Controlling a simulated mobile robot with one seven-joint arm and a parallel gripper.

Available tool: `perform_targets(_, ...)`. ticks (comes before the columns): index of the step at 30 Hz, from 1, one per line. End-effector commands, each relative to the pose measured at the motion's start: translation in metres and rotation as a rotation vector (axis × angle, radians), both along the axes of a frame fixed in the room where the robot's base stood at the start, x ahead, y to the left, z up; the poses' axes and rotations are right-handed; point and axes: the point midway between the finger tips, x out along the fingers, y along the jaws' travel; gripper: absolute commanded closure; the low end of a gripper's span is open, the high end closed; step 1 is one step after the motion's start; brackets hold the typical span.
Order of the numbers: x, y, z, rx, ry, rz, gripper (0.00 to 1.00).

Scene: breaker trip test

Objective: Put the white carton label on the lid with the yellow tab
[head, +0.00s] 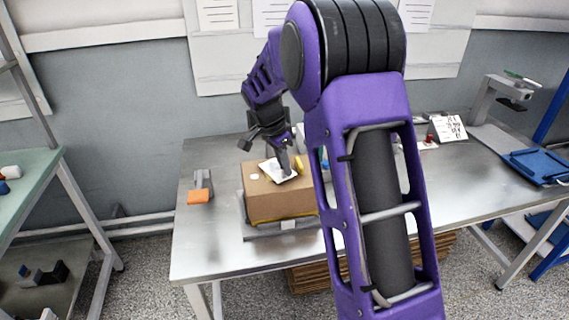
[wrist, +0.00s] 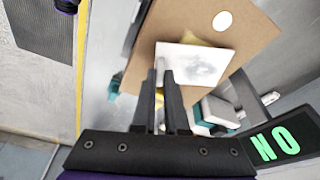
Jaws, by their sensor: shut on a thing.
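The brown carton (head: 283,208) stands on a grey plate on the steel table, and its lid also shows in the wrist view (wrist: 262,38). My gripper (head: 280,168) is over the lid, pointing down. Its fingers (wrist: 162,78) are shut on the near left edge of the white carton label (wrist: 200,66), a flat white sheet with faint grey print. The label also shows in the head view (head: 272,171). A yellow patch (wrist: 190,39) shows at the label's far edge, and yellow (head: 299,164) shows right of the fingers. I cannot tell whether the label touches the lid.
A white round spot (wrist: 222,21) is on the lid. An orange-ended grey tool (head: 199,194) lies left of the carton. A dark panel reading "NO" (wrist: 277,143) is at the wrist view's lower right. A blue tray (head: 541,166) is far right. The table's front left is clear.

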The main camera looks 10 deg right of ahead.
Motion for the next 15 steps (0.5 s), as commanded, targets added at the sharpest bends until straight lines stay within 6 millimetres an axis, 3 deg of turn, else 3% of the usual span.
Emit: perform_targets(15, 0.0000, 0.0000, -0.0045, 0.000, 0.000, 0.001, 1.00)
